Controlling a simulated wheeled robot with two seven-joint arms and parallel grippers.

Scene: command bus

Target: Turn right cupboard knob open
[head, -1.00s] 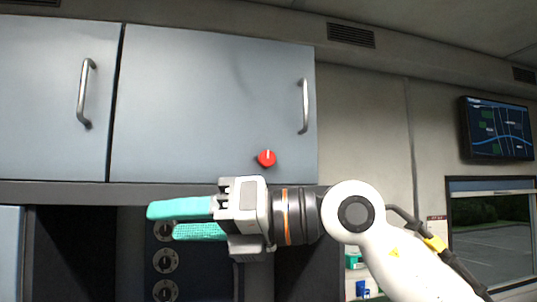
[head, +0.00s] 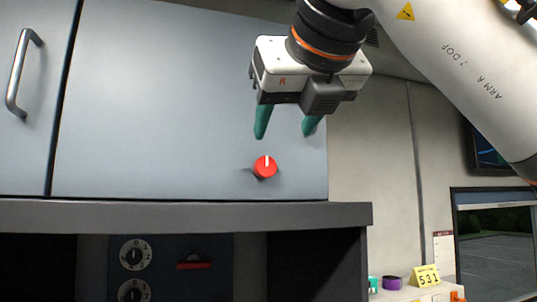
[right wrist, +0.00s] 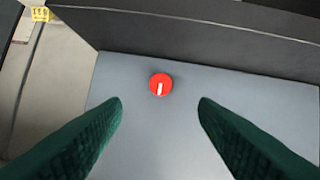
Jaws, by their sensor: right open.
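The red knob (head: 265,167) with a white mark sits low on the grey-blue right cupboard door (head: 150,110). Its white mark points up in the head view. My right gripper (head: 286,133) is open and empty, fingers pointing down, just above the knob in the head view. In the right wrist view the knob (right wrist: 160,85) lies centred beyond the two green fingertips (right wrist: 160,103), and nothing is between them. The fingers appear apart from the knob. The door is shut; its handle is hidden behind the right gripper and arm. My left gripper is not in view.
A dark grey ledge (head: 180,215) runs under the cupboard. Below it is a dark recess with a dial panel (head: 180,265). The left cupboard door has a metal handle (head: 24,72).

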